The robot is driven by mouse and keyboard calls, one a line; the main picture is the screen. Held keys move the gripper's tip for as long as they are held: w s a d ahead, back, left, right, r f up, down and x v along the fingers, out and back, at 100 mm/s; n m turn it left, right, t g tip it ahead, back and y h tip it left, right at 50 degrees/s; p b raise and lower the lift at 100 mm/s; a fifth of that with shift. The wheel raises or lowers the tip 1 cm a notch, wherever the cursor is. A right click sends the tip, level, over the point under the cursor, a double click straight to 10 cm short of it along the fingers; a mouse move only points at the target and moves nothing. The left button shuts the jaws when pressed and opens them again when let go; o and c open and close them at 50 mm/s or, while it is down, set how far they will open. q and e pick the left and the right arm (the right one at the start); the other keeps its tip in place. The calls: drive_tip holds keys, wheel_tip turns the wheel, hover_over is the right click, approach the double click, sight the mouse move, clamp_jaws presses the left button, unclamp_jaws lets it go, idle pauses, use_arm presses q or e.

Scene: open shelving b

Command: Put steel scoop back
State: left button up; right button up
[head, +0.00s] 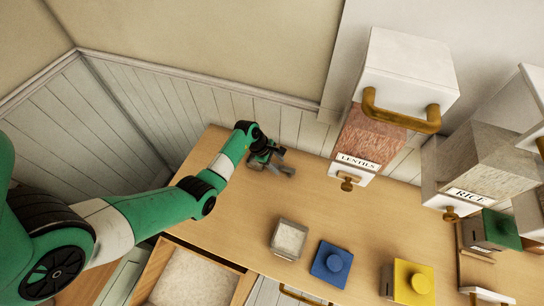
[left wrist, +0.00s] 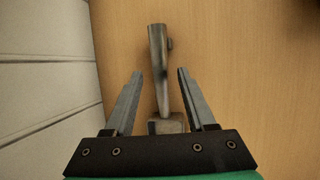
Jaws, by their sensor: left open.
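The steel scoop (left wrist: 158,60) lies on the wooden counter below my left gripper (left wrist: 160,74). In the left wrist view its grey handle runs away from me between the two fingers, with a gap on each side. The squarer end (left wrist: 168,124) sits near the gripper's base and is partly hidden. In the head view my left gripper (head: 268,158) is low over the back left of the counter, and the scoop (head: 287,171) shows only in part beside it. The left gripper is open and empty. My right gripper is not in view.
A LENTILS dispenser (head: 370,140) and a RICE dispenser (head: 485,170) hang at the right. An open bin (head: 158,262) of pale grains is at front left.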

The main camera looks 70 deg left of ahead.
sight(266, 173)
use_arm(q)
drive_tip(key=p+v, duration=0.3)
drive_tip(key=v, duration=0.7)
drive_tip(key=shift+r, duration=0.4)
drive_tip(key=shift+s, duration=0.1)
